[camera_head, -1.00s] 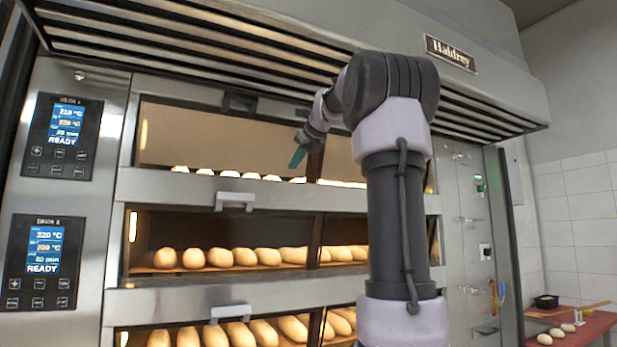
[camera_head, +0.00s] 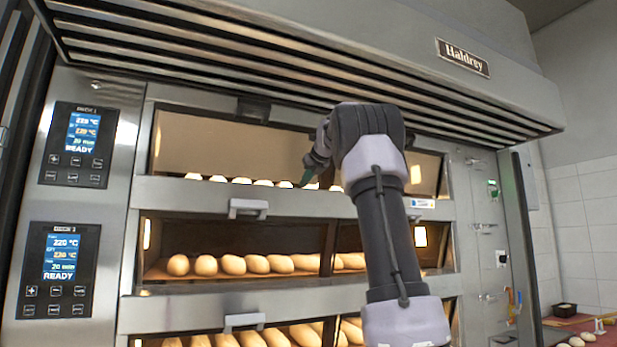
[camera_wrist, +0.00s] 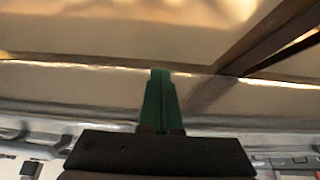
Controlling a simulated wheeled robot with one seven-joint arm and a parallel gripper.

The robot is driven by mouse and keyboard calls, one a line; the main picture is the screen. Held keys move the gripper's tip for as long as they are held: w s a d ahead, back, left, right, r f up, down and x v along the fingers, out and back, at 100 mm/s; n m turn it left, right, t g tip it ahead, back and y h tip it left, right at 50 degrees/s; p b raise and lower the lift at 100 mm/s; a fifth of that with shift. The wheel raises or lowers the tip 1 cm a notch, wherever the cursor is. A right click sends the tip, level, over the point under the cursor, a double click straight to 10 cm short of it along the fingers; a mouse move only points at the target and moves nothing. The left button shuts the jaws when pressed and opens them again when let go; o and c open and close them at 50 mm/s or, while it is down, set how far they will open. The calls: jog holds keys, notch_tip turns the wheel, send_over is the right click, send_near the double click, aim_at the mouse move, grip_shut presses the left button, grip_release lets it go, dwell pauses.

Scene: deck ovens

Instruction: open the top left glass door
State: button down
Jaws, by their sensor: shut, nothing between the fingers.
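The top left glass door (camera_head: 235,148) is the wide pane of the upper deck, with a tan sheen on it. A dark handle (camera_head: 254,108) sits at its top edge under the hood. The door looks closed. My gripper (camera_head: 305,180) is in front of the pane's lower right part, near the row of loaf tops, with my arm hiding the area to its right. In the wrist view the green fingers (camera_wrist: 160,98) are shut and empty, pointing at the pane near its lower edge. I cannot tell whether they touch it. A dark diagonal frame bar (camera_wrist: 275,40) is to their right.
A slatted hood (camera_head: 290,65) overhangs the doors. A silver handle (camera_head: 248,208) is on the ledge below, above the second deck of loaves (camera_head: 255,264). Control panels (camera_head: 78,145) are at left. A red table (camera_head: 585,325) stands at lower right.

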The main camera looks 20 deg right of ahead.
jog(key=shift+w, duration=0.25)
